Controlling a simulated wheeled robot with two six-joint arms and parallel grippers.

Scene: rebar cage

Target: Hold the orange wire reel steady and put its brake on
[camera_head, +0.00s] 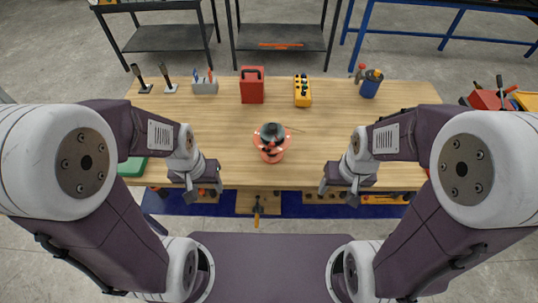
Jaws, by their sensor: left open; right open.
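The orange wire reel (279,152) stands on the wooden table near its front middle. A dark grey coil or cap shows on top of it, with small red parts around it. A thin wire end sticks out from it to the right. Its brake is too small to make out. My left gripper (203,195) is open and empty at the table's front edge, left of the reel. My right gripper (338,198) is open and empty at the front edge, right of the reel. Both are well apart from the reel.
Along the table's back stand a grey tool holder (205,87), a red box (252,90), a yellow box with buttons (302,92) and a blue cup of tools (371,88). A green item (132,167) lies at left. The wood around the reel is clear.

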